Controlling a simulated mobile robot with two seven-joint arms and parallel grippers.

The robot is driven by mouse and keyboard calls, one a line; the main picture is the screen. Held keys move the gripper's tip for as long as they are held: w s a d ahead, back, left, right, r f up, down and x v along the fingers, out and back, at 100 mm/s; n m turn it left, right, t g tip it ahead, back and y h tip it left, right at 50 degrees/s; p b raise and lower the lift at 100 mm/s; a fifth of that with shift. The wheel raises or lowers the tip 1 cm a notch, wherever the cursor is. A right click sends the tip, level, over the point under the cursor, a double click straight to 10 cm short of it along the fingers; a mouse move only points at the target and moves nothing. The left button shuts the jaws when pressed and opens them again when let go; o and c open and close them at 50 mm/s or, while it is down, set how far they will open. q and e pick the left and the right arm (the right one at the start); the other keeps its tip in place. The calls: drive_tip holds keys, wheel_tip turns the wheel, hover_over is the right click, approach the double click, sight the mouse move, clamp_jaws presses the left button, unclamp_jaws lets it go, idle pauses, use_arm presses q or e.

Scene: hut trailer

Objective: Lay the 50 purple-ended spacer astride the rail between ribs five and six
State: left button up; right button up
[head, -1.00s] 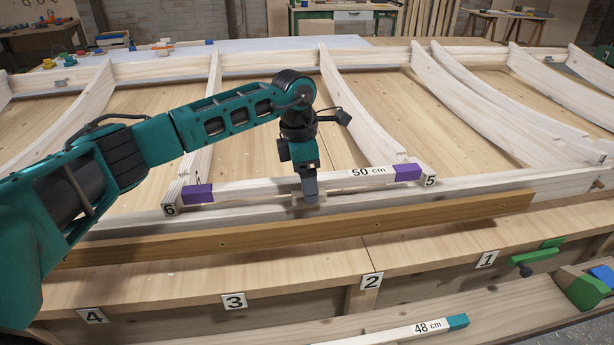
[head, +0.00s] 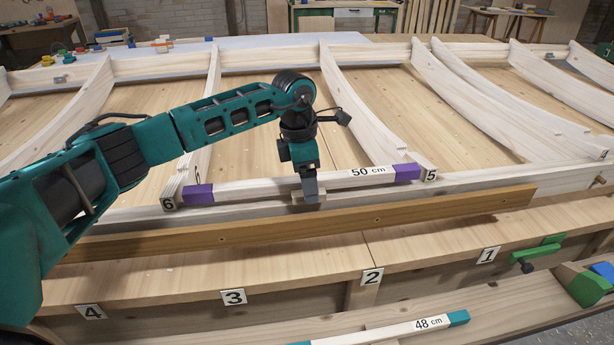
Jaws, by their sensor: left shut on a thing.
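The 50 cm spacer (head: 345,177) is a pale bar with purple ends, its label facing up. It spans the gap between the rib marked 6 (head: 210,115) and the rib marked 5 (head: 360,110), its ends close to their near ends. My left gripper (head: 311,193) points down and is shut on the spacer near its middle, hiding part of it. A small pale block shows by the fingertips. The pale rail (head: 470,180) runs along the near ends of the ribs, just under the spacer. I cannot tell whether the spacer touches it. My right gripper is not in view.
A brown wooden strip (head: 400,220) lies in front of the rail. A 48 cm spacer with teal ends (head: 390,329) lies on the lower front ledge, below tags 1 to 3 and another tag. A green clamp (head: 538,254) sits at the right front edge.

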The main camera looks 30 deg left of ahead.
use_arm(q)
drive_tip(key=shift+f+b, duration=0.6)
drive_tip(key=shift+f, duration=0.5)
idle(0.5)
drive_tip(key=o, duration=1.4)
drive_tip(key=shift+r, duration=0.3)
drive_tip(key=r, duration=0.7)
drive_tip(key=s+a+r, duration=0.1)
drive_tip(key=r, duration=0.3)
drive_tip(key=shift+r, duration=0.15)
drive_tip(key=shift+a+r, duration=0.1)
drive_tip(key=shift+r, duration=0.35)
